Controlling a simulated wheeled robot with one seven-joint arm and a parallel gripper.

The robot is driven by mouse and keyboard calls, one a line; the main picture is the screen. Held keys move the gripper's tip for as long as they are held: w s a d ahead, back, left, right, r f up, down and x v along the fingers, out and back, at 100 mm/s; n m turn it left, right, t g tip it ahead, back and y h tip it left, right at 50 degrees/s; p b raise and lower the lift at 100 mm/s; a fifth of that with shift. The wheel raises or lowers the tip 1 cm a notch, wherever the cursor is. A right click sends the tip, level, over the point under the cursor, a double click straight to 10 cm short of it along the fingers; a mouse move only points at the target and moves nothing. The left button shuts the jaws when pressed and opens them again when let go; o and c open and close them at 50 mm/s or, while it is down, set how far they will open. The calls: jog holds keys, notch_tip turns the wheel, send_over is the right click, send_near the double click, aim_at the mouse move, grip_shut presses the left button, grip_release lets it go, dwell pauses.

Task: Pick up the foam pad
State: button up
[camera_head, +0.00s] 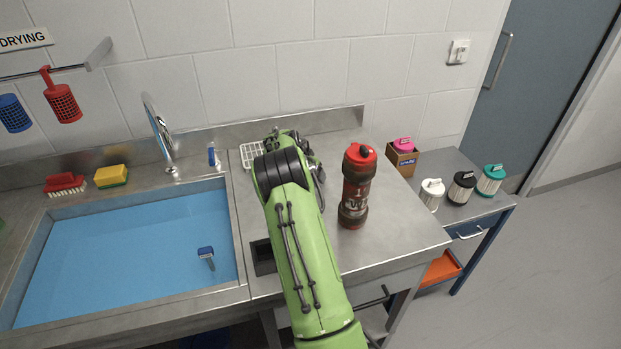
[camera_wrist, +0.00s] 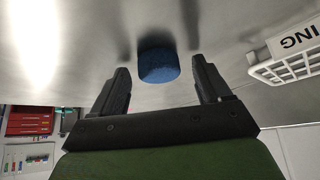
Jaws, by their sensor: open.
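A small round blue pad (camera_wrist: 158,66), which I take for the foam pad, sits on the steel counter in the wrist view. My gripper (camera_wrist: 160,72) is open, one black finger on each side of the pad, with gaps showing on both sides. How far the fingertips reach along the pad's height I cannot tell. In the head view my green arm stretches over the counter (camera_head: 395,235), and my gripper and the pad are hidden behind it.
A white rack (camera_head: 252,158) stands close by; it also shows in the wrist view (camera_wrist: 290,62). A dark red-capped tube (camera_head: 356,190) stands upright right of my arm. The water-filled sink (camera_head: 120,250) is left. A yellow sponge (camera_head: 111,176) and red brush (camera_head: 65,184) lie behind it.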

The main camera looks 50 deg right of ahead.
jog(key=c, duration=1.1)
jog(key=shift+r, duration=0.1)
notch_tip(320, 180, up, 10)
jog(key=p, duration=0.1)
jog(key=shift+p, duration=0.35)
jog(key=shift+a, duration=0.1)
